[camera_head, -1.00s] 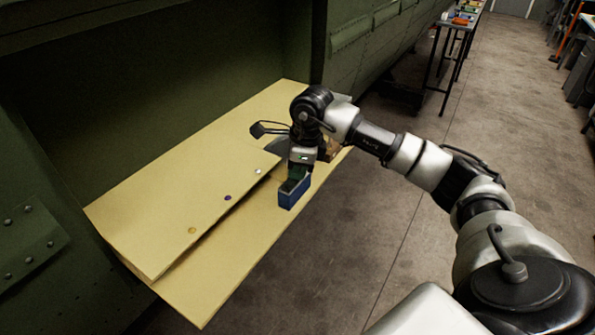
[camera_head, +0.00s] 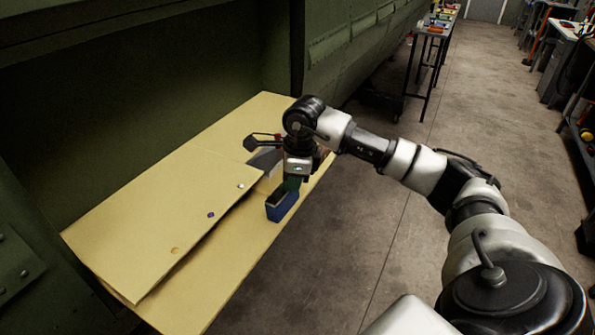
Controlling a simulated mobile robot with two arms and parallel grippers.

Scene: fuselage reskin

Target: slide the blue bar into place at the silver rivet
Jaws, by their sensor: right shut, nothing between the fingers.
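The blue bar (camera_head: 283,207), a short block with a dark top, stands on the lower yellow board by its right edge. My left gripper is out of view.
A purple rivet (camera_head: 211,215) and a bronze rivet (camera_head: 174,250) line the raised panel's edge (camera_head: 150,215). The dark green fuselage wall (camera_head: 130,110) stands behind.

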